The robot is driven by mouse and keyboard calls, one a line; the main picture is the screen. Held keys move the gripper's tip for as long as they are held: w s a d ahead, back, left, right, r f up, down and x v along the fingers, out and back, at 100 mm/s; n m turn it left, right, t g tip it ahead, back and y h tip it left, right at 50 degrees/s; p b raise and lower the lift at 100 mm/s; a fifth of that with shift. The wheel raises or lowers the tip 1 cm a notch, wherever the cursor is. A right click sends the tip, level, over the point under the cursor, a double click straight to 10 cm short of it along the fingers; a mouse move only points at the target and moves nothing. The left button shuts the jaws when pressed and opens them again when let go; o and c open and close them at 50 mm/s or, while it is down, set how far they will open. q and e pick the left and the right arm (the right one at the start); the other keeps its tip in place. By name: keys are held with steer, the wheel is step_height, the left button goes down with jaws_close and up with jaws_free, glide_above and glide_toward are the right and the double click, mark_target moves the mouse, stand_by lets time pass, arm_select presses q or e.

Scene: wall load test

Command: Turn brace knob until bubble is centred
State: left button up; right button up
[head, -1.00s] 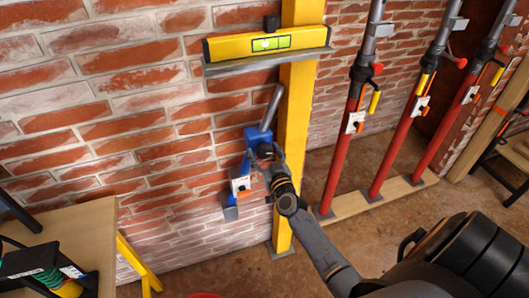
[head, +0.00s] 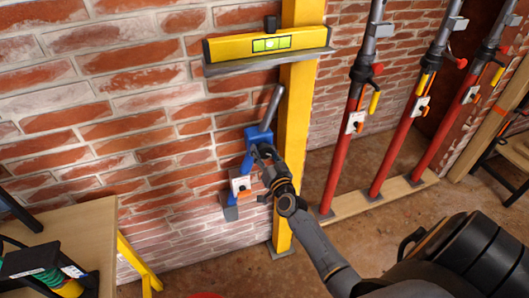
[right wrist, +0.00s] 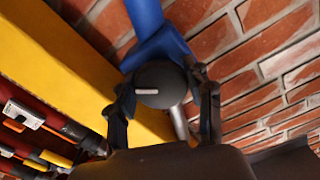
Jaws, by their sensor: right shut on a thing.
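A yellow spirit level (head: 226,48) lies on a grey ledge high on the brick wall. Its green vial (head: 271,43) faces me, with a pale bubble near the middle between dark lines; its exact centring is too small to judge. Below, a blue brace (head: 258,136) with a grey tube leans beside the yellow post. My right gripper (head: 264,153) is at the brace. In the right wrist view, its two fingers close around the dark round brace knob (right wrist: 158,85), which has a pale mark. In the head view the fingers hide the knob. My left gripper is out of view.
The yellow post (head: 294,110) stands just right of the brace. Several red props (head: 343,155) stand on a wooden plank further right. A wooden table (head: 85,225) with tools is at the lower left. Bare floor shows between them.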

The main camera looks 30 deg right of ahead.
steer(key=o, duration=1.1)
steer(key=shift+o, duration=0.2)
steer(key=v, duration=1.2)
